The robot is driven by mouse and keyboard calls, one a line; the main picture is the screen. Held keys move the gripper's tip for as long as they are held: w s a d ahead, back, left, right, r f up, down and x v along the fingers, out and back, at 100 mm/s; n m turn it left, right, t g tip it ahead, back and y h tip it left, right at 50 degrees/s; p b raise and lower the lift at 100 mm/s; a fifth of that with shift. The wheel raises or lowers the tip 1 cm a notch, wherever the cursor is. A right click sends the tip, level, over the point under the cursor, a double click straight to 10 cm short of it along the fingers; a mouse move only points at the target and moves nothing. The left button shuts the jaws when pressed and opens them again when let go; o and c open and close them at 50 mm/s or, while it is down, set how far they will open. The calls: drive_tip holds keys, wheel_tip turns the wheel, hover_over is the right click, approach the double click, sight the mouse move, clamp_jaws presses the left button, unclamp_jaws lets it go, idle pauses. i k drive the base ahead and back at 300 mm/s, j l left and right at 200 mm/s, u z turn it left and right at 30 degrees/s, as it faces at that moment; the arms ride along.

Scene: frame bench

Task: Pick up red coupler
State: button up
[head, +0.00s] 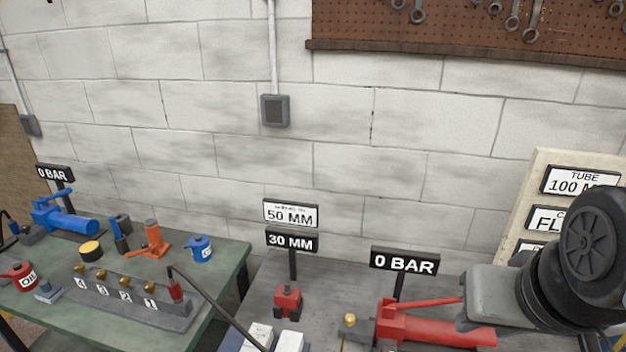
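A red coupler (176,290) stands at the right end of a grey block (120,300), by the label 1. A dark hose (215,305) rises from its top and runs down to the right. I cannot tell whether the coupler is seated on a port or only rests there. My gripper is not in view; only grey and black parts, likely my arm, show at the right edge.
The block has several brass fittings (103,275). On the green bench (222,272) are an orange jack (153,243), a blue can (201,248) and a red oil can (20,276). The grey bench holds a red pump (430,325) and a red tool (288,300).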

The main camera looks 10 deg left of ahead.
sight(175, 291)
drive_tip(key=j, duration=1.75)
drive_tip(key=i+j, duration=0.1)
drive_tip(key=j, duration=1.7)
